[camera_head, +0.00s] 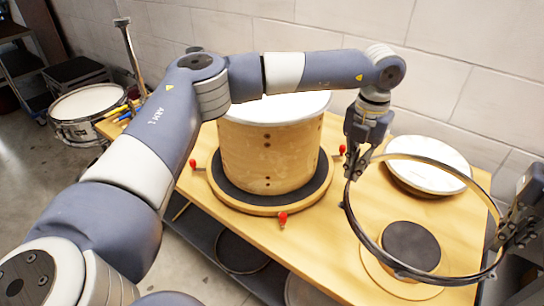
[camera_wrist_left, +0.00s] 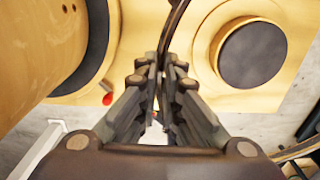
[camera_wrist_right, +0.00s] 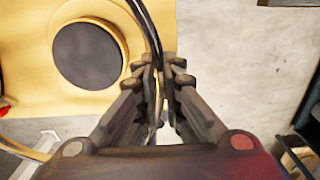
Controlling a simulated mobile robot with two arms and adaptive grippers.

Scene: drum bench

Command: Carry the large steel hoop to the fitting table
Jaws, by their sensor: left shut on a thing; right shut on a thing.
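The large steel hoop (camera_head: 375,246) is a thin dark ring held in the air above the right part of the wooden fitting table (camera_head: 455,215). My left gripper (camera_head: 356,172) is shut on the hoop's left side. In the left wrist view the hoop (camera_wrist_left: 176,22) runs up from between the fingers (camera_wrist_left: 162,75). My right gripper (camera_head: 508,232) is shut on the hoop's right side at the picture's right edge. In the right wrist view the hoop (camera_wrist_right: 146,22) passes between the fingers (camera_wrist_right: 161,75).
A wooden drum shell (camera_head: 268,150) with a white top stands on a round black-padded base with red-knobbed clamps (camera_head: 283,217). A white-topped disc (camera_head: 428,163) lies at the back right. A round dark pad (camera_head: 411,247) sits below the hoop. A snare drum (camera_head: 88,108) stands at the left.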

